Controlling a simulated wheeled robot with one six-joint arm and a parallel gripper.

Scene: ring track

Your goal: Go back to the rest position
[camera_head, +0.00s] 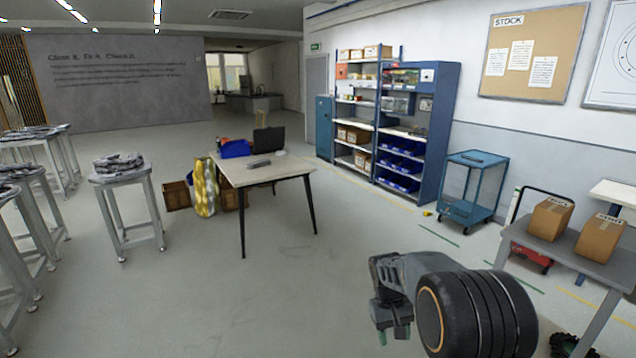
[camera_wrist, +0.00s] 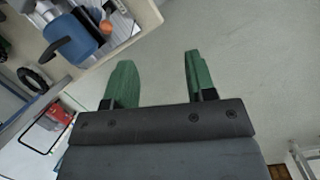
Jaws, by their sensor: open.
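My gripper (camera_wrist: 158,80) shows in the wrist view with two green fingers apart and nothing between them. Bare grey floor lies behind the fingers. In the head view my gripper (camera_head: 392,336) is at the lower middle right, at the end of my dark arm, in front of open floor. Its green tips show only partly there. It touches nothing that I can see.
A wooden-topped table (camera_head: 225,172) stands ahead. A blue cart (camera_head: 470,180), a blue shelf unit (camera_head: 402,130) and a grey table (camera_head: 590,262) with boxes (camera_head: 550,218) line the right. Stools (camera_head: 125,180) stand left. The middle floor is clear. The wrist view shows a tray (camera_wrist: 125,25) upper left.

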